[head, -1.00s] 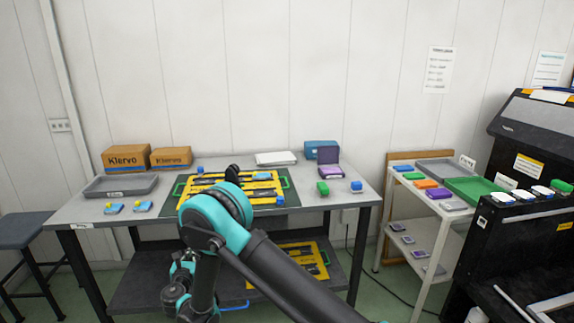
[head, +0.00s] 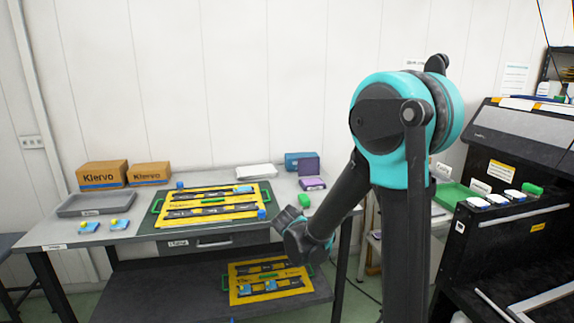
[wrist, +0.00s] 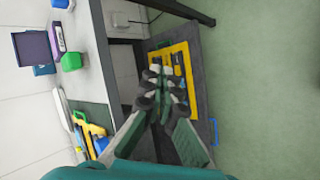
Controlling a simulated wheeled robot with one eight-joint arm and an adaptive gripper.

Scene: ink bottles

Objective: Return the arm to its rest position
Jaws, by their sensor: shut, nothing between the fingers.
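My arm rises in a bend on the right side of the head view, with a teal joint high up and my forearm slanting down to the left. My gripper end hangs in front of the table's front edge, at the lower middle of the head view; its fingers are not clear there. In the wrist view my gripper (wrist: 160,88) is shut and empty, its fingers meeting over the lower shelf. The table (head: 110,233) is beside it.
A yellow frame (head: 215,192) lies on the table, and another yellow frame (head: 243,297) lies on the lower shelf (head: 130,302). A grey tray (head: 97,203) and two cardboard boxes (head: 103,174) stand at the left. A black machine (head: 515,150) stands at the right.

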